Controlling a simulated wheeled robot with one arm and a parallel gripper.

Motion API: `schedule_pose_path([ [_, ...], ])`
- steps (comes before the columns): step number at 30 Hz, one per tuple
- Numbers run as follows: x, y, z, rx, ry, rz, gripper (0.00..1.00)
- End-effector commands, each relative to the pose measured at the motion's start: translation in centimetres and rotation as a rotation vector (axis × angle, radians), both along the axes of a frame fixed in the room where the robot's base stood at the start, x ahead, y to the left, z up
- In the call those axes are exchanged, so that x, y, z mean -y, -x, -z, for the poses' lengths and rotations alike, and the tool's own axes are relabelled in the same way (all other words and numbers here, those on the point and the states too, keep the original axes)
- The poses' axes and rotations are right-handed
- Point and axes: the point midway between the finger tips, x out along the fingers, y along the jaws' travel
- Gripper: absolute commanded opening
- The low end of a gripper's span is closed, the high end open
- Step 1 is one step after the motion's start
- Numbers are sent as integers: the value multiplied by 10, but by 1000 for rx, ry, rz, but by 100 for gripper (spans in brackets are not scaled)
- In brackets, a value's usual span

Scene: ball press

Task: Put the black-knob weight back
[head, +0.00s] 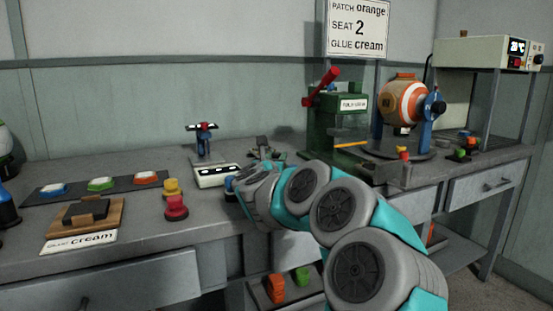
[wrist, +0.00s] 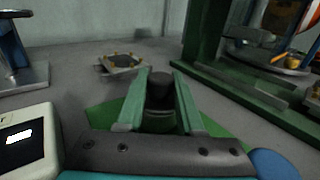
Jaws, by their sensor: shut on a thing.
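In the wrist view, my gripper (wrist: 160,84) is shut on the black-knob weight (wrist: 160,90), whose dark round knob stands between the two green fingers. A green surface spreads beneath the fingers; I cannot tell whether it is part of the weight or lies under it. In the head view, my gripper end is beside the white box with a display (head: 215,175), and my arm hides the weight there. The white box also shows at the left edge of the wrist view (wrist: 25,140).
A metal fixture with a round opening (wrist: 120,63) lies beyond my fingers. The green press with a red lever (head: 345,120) stands to the right, a blue stand (head: 203,145) to the left. Red (head: 176,208) and yellow (head: 173,187) knobbed pieces sit left of the white box.

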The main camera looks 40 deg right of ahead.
Motion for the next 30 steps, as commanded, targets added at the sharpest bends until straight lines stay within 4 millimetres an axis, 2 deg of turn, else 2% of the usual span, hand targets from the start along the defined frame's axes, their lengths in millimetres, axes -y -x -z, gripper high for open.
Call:
schedule_pose_path([
  [2, 0, 0, 0, 1, 0, 1, 0],
  [3, 0, 0, 0, 0, -1, 1, 39],
  [10, 0, 0, 1, 0, -2, 0, 65],
  [19, 0, 0, -1, -1, -2, 0, 66],
  [25, 1, 0, -16, -3, 0, 2, 66],
  [30, -20, 15, -11, 2, -3, -2, 66],
])
